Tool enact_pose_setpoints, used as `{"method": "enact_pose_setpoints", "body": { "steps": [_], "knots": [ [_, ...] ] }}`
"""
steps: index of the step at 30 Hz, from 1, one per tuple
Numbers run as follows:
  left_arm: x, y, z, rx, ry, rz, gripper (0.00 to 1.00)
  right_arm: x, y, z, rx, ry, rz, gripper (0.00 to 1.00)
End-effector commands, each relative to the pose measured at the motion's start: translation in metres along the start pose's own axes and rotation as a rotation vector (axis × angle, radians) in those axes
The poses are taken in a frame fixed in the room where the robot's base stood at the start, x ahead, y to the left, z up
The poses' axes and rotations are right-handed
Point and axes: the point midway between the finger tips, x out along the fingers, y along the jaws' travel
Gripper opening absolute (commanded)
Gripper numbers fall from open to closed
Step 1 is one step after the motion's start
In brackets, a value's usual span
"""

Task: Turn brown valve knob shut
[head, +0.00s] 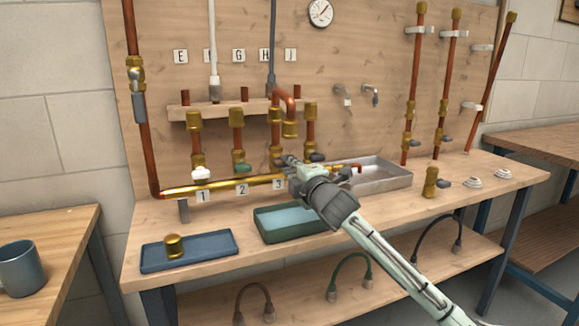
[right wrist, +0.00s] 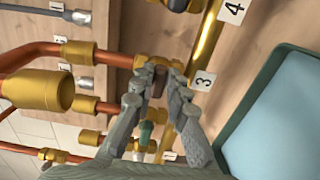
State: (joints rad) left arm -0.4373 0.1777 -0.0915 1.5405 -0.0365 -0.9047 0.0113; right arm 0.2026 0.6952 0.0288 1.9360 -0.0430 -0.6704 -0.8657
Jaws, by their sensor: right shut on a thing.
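The brown valve knob (right wrist: 158,86) shows in the right wrist view between the fingertips of my right gripper (right wrist: 159,80). It sits on a brass valve beside the label 3 (right wrist: 203,81). My right gripper is shut on the knob, with one finger on each side. In the head view my right gripper (head: 289,162) is at the brass manifold pipe (head: 232,187), just right of label 3, and hides the knob. How far the knob is turned cannot be told. My left gripper is not in view.
A white knob (head: 200,173) and a green knob (head: 240,168) stand left of my gripper, and a dark knob (head: 317,157) close on its right. A bent copper pipe (head: 289,97) rises above it. A green tray (head: 262,232) and a metal tray (head: 394,179) stand on the bench.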

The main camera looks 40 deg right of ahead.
Motion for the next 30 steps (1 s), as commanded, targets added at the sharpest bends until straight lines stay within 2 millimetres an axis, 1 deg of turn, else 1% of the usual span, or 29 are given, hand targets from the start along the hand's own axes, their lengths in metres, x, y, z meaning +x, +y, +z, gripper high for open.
{"method": "enact_pose_setpoints", "body": {
  "steps": [14, 15, 20, 27, 30],
  "knots": [
    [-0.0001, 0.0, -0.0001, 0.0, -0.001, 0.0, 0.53, 0.0, -0.001, -0.0001, 0.017, 0.0, -0.002, 0.0],
    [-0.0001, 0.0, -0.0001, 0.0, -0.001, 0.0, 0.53, 0.0, -0.001, -0.0002, 0.017, 0.0, -0.002, 0.16],
    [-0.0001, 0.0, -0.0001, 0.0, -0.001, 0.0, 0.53, 0.0, -0.0008, -0.0001, 0.016, 0.0, -0.001, 0.35],
    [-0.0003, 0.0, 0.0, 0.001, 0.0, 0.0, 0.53, 0.0, -0.0004, -0.0001, 0.015, 0.0, 0.0, 0.35],
    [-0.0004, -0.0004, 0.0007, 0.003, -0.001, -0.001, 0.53, -0.0029, -0.0006, -0.0001, 0.014, 0.0, -0.001, 0.35]
  ]
}}
